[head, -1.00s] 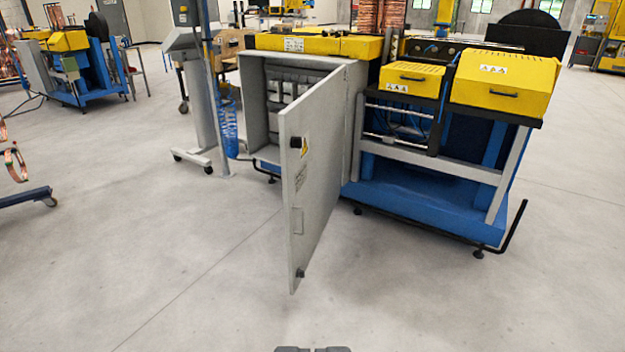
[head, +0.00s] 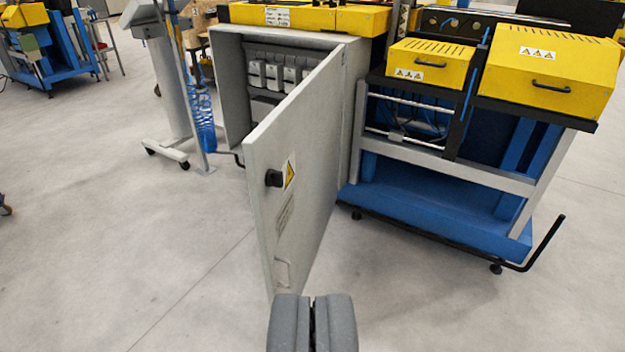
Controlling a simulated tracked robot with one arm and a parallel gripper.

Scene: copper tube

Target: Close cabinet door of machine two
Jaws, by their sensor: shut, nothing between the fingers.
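The grey cabinet door (head: 310,165) stands wide open and swings out toward me from its hinge side on the right. It has a black latch (head: 273,179) and a yellow warning sticker near its free edge. The grey cabinet (head: 232,90) behind it shows several light switch units inside. It is part of the blue and yellow machine (head: 440,215). My gripper (head: 313,300) is shut and empty at the bottom centre, in front of the door's lower edge. It hides the door's bottom corner. I cannot tell whether it touches the door.
A grey control stand (head: 175,90) on wheels and a coiled blue hose (head: 203,120) stand left of the cabinet. A black foot rail (head: 450,248) runs low along the machine's front right. The floor (head: 110,240) is clear at the left and in front.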

